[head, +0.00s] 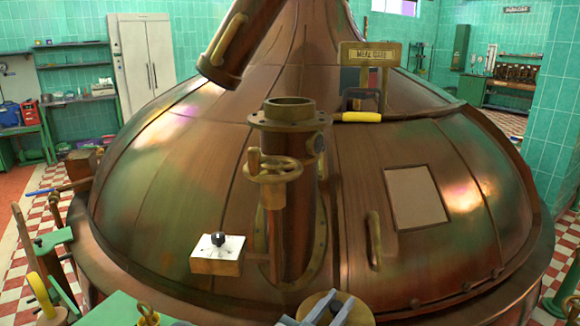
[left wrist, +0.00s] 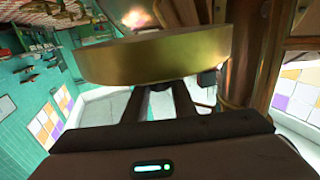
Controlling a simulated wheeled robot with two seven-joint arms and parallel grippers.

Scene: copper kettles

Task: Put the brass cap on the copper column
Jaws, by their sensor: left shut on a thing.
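The copper column (head: 288,170) stands upright at the front of the big kettle, with an open flanged top (head: 289,112). The brass cap (head: 312,300) is at the bottom edge of the head view, below and in front of the column's foot. My left gripper (head: 326,308) is shut on it. In the left wrist view the cap (left wrist: 155,55) is a wide gold disc seen edge-on at the fingertips, and the gripper (left wrist: 160,92) shows below it. The cap is apart from the column's top. My right gripper is not in view.
A slanted copper pipe (head: 232,45) hangs above, to the left.

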